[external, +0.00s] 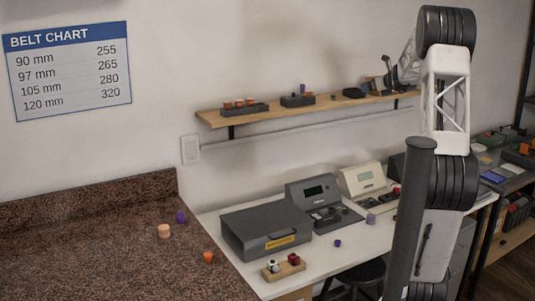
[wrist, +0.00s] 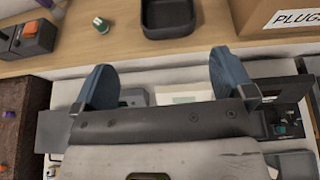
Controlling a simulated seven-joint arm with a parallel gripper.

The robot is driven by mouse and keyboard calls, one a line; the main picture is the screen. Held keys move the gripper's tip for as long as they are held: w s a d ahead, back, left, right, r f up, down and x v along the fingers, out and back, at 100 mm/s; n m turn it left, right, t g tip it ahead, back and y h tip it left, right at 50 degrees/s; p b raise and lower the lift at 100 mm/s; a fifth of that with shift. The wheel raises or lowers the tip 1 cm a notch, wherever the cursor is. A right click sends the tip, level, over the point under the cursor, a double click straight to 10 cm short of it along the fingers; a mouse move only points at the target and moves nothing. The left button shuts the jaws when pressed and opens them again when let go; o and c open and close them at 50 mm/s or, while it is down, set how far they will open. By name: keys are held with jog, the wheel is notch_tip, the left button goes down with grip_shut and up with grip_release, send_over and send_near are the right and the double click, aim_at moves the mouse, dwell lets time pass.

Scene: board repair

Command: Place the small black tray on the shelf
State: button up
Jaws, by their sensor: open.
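The small black tray (wrist: 168,32) lies on the wooden shelf (wrist: 215,42) in the wrist view. It looks empty, and its top part is cut off by the frame. In the external view the small black tray (external: 353,93) sits on the right half of the shelf (external: 275,112). My gripper (wrist: 162,62) is open, with its two blue fingers apart and nothing between them. The tray lies beyond the fingertips, apart from them. In the external view my gripper (external: 388,68) is at the shelf's right part, partly hidden by my arm.
A cardboard box marked PLUGS (wrist: 280,18) stands right of the tray. A small green piece (wrist: 101,25) and a dark holder (wrist: 28,38) are to its left. Below the shelf, a bench (external: 225,212) carries a grey case (external: 265,232) and devices (external: 325,205).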

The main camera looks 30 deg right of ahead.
jog(key=s+a+f+n+g+y, duration=0.15)
jog(key=s+a+n, duration=0.4)
jog(key=a, duration=0.55)
jog(key=s+a+f+n+g+y, duration=0.1)
jog(key=s+a+n+g, duration=0.25)
jog(key=a+n, duration=0.55)
jog(key=s+a+f+n+g+y, duration=0.1)
jog(key=s+a+n, duration=0.4)
jog(key=a, duration=0.8)
jog(key=s+a+f+n+g+h, duration=0.1)
jog(key=s+a+f+n, duration=0.2)
jog(key=s+n, duration=0.2)
jog(key=s+a+f+n+g+h, duration=0.1)
jog(key=s+a+f+n+g, duration=0.1)
jog(key=s, duration=1)
jog(key=s+a+f+n+g+h, duration=0.1)
jog(key=s+a+f+n, duration=0.3)
jog(key=s+n, duration=0.5)
jog(key=shift+a+f+g+h, duration=0.25)
jog(key=shift+a+g+h, duration=0.2)
jog(key=shift+a, duration=0.35)
